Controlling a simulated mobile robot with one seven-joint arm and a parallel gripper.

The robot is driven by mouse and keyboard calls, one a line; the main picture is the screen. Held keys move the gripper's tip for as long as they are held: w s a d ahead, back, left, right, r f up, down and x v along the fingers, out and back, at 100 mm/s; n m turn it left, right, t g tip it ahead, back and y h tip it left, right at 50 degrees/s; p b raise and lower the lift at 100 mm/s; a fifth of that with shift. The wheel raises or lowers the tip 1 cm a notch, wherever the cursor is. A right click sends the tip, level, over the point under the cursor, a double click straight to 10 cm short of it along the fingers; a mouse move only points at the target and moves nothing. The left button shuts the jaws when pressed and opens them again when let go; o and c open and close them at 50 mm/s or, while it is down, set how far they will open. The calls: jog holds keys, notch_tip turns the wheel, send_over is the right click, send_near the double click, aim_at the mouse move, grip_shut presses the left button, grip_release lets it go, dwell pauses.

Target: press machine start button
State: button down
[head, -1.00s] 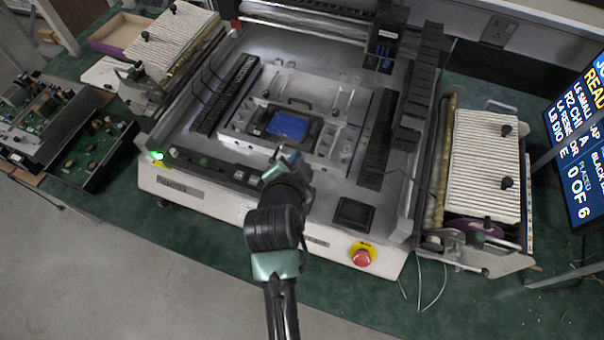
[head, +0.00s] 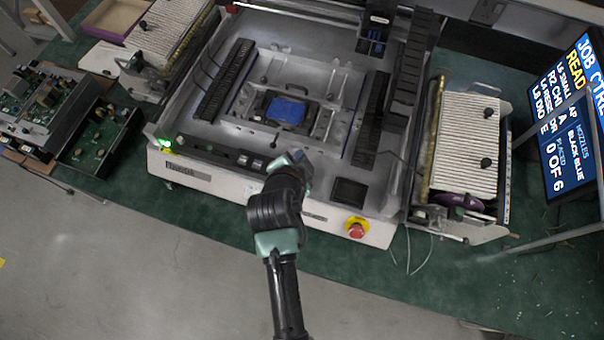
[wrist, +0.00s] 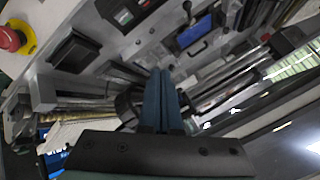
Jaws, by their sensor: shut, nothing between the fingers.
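The placement machine (head: 225,195) stands on a green bench, with a row of controls along its front left edge. A lit green light (head: 165,142) is at the left end. A small, dark greenish control (head: 212,153) and two pale-topped switches (head: 250,162) sit further right. Which one is the start button is too small to tell. A red mushroom button (head: 356,229) on a yellow ring is at the front right, also in the wrist view (wrist: 10,39). My gripper (head: 298,156) is over the machine's front part, right of the controls. Its blue fingers (wrist: 163,75) are together and empty.
A blue board (head: 286,112) sits in the central fixture. A dark square pad (head: 349,191) lies right of my gripper. Feeder banks (head: 467,140) flank the machine. A screen (head: 566,130) stands at far right, and open circuit boxes (head: 95,140) at left.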

jog(key=shift+f+b, duration=3.7)
jog(key=shift+f, duration=0.65)
jog(key=shift+f, duration=0.15)
jog(key=shift+f+b, duration=0.3)
jog(key=shift+b, duration=0.05)
jog(key=shift+f+b, duration=0.35)
jog(key=shift+f, duration=0.05)
jog(key=shift+r, duration=0.1)
jog(key=shift+r+p, duration=0.75)
